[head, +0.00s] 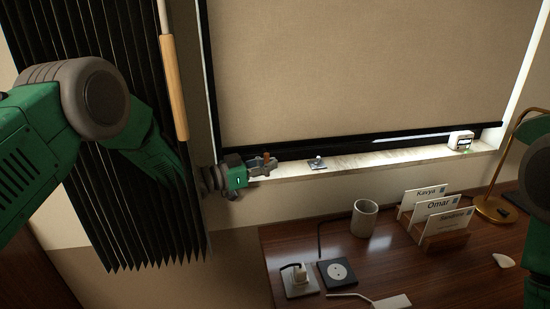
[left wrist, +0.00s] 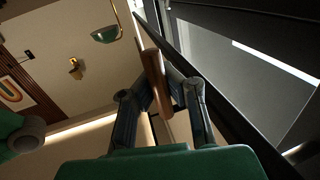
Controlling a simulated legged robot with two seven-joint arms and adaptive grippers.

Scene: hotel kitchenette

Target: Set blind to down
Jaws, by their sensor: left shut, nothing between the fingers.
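The beige roller blind (head: 350,70) covers nearly all of the window in the head view. Its black bottom bar (head: 390,137) hangs just above the sill, with a bright strip showing near its right end. The bar also runs diagonally through the left wrist view (left wrist: 207,100). My left gripper (head: 272,164) is shut and empty just above the sill, by the blind's lower left corner. A small brown wooden piece (left wrist: 152,66) shows at its fingertips in the left wrist view; I cannot tell whether they touch. My right gripper is not in view.
A dark pleated curtain (head: 105,215) and a wooden-handled wand (head: 173,88) hang beside my left arm. The sill (head: 380,158) carries a small metal item and a white box (head: 460,140). The desk below holds a cup (head: 364,218), name cards (head: 440,212) and a brass lamp (head: 495,207).

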